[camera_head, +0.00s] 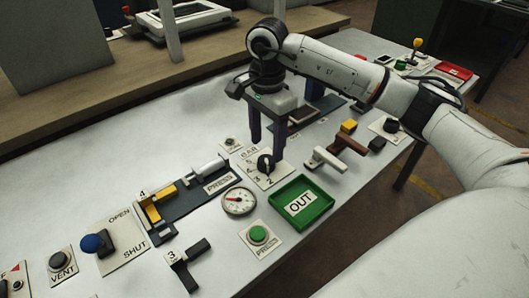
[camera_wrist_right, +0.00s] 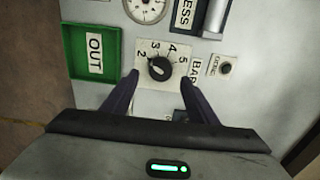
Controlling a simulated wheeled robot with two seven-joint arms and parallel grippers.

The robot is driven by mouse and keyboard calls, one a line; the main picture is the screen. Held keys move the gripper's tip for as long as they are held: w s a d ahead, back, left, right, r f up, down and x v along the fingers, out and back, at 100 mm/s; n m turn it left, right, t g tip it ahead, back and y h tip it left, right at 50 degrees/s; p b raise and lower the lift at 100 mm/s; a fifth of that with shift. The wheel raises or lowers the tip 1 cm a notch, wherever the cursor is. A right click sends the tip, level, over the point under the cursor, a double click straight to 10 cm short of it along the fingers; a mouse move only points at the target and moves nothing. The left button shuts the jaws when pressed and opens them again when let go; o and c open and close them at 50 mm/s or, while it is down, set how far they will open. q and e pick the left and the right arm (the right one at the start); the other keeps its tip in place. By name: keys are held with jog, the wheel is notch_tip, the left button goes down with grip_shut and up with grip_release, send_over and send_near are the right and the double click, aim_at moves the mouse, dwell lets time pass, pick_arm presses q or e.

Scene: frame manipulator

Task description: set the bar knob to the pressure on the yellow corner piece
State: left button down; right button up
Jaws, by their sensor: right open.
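The black bar knob (camera_head: 265,165) sits on a white plate marked BAR with a number scale; in the wrist view the knob (camera_wrist_right: 160,68) is ringed by 2, 3, 4 and 5. I cannot tell for sure which number its white mark points to. The yellow corner piece (camera_head: 158,204) lies in the dark press fixture (camera_head: 190,205), with a 4 at its end. My right gripper (camera_head: 268,150) is open over the knob plate, and in the wrist view its fingertips (camera_wrist_right: 160,79) stand on either side of the knob, apart from it. My left gripper is out of view.
A gauge (camera_head: 239,201), a green OUT tray (camera_head: 322,210) and a green press button (camera_head: 258,233) stand near the knob. A black corner piece marked 3 (camera_head: 188,262) lies in front; white (camera_head: 325,158) and brown (camera_head: 343,141) pieces lie right of the knob.

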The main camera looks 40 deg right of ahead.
aim_at(266, 159)
notch_tip(266, 159, down, 5)
jog(key=shift+w+f, duration=0.1)
jog(key=c, duration=1.1)
